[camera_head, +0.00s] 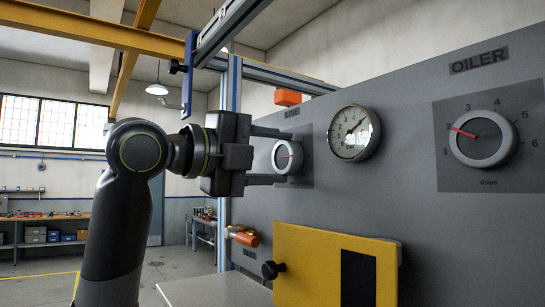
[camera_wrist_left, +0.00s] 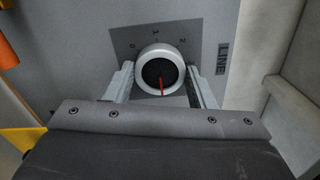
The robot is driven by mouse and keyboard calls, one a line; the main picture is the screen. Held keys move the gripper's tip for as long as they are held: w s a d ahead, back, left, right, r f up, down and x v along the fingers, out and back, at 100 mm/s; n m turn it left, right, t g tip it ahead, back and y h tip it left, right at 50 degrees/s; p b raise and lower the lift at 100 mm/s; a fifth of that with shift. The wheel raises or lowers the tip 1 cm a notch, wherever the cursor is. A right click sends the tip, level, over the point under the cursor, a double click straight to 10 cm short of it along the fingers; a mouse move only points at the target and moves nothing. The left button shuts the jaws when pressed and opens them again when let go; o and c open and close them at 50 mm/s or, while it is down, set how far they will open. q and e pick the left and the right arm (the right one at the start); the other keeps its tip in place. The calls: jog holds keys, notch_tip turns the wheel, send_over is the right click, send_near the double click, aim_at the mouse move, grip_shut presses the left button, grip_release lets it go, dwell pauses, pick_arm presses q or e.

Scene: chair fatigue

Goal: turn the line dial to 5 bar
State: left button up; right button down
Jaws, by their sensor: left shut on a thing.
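The line dial (camera_head: 283,161) is a white-rimmed knob with a dark face and a red pointer, set on the grey panel. It also shows in the left wrist view (camera_wrist_left: 141,78), with the marks 0, 1 and 2 above it and the LINE label at right. There its red pointer points down, away from those marks; marks lower down are hidden. My left gripper (camera_head: 290,157) is shut on the dial, one finger on each side of it. A round pressure gauge (camera_head: 343,140) is right of the dial; I cannot read its value exactly. My right gripper is not in view.
The oiler dial (camera_head: 482,138) is on the panel at far right. An orange-and-brass fitting (camera_head: 243,236) sticks out at lower left. A blue bracket (camera_head: 188,75) hangs above my gripper.

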pick_arm(q)
jog(key=shift+f, duration=0.1)
jog(key=o, duration=1)
jog(key=shift+b+v, duration=1.55)
jog(key=shift+v, duration=7.2)
